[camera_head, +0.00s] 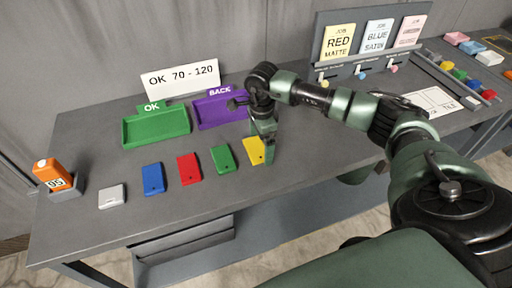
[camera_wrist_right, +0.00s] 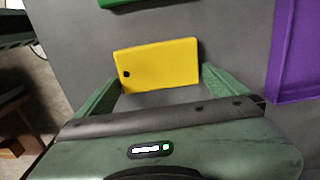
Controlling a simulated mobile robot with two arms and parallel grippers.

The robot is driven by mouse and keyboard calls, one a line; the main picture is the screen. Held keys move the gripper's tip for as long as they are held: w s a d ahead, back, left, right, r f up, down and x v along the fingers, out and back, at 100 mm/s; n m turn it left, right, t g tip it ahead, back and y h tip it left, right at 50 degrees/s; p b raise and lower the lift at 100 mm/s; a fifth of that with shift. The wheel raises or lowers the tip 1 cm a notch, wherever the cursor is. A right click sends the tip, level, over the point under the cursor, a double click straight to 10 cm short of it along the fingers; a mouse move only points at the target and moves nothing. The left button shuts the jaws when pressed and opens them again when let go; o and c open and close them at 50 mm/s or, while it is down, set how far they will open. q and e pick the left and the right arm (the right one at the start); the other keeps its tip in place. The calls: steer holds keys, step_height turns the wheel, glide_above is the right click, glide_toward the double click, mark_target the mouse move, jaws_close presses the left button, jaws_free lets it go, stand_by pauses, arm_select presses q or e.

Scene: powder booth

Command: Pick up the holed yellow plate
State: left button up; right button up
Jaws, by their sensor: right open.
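The holed yellow plate (camera_head: 252,152) lies flat on the grey table at the right end of a row of plates, partly hidden behind my right gripper (camera_head: 267,156) in the head view. In the right wrist view the yellow plate (camera_wrist_right: 160,62) shows whole, with a small dark hole near its left edge. My right gripper (camera_wrist_right: 160,76) is open, its two green fingers pointing at the plate from either side, with nothing held. Whether the fingers touch the plate or table cannot be told. My left gripper is not in view.
Green (camera_head: 223,159), red (camera_head: 189,169), blue (camera_head: 153,179) and grey (camera_head: 112,196) plates lie left of the yellow one. A green OK tray (camera_head: 157,138) and a purple BACK tray (camera_head: 207,124) stand behind. An orange device (camera_head: 53,174) stands far left. The table's front edge is close.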

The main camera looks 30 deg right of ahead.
steer(key=c, duration=1.3)
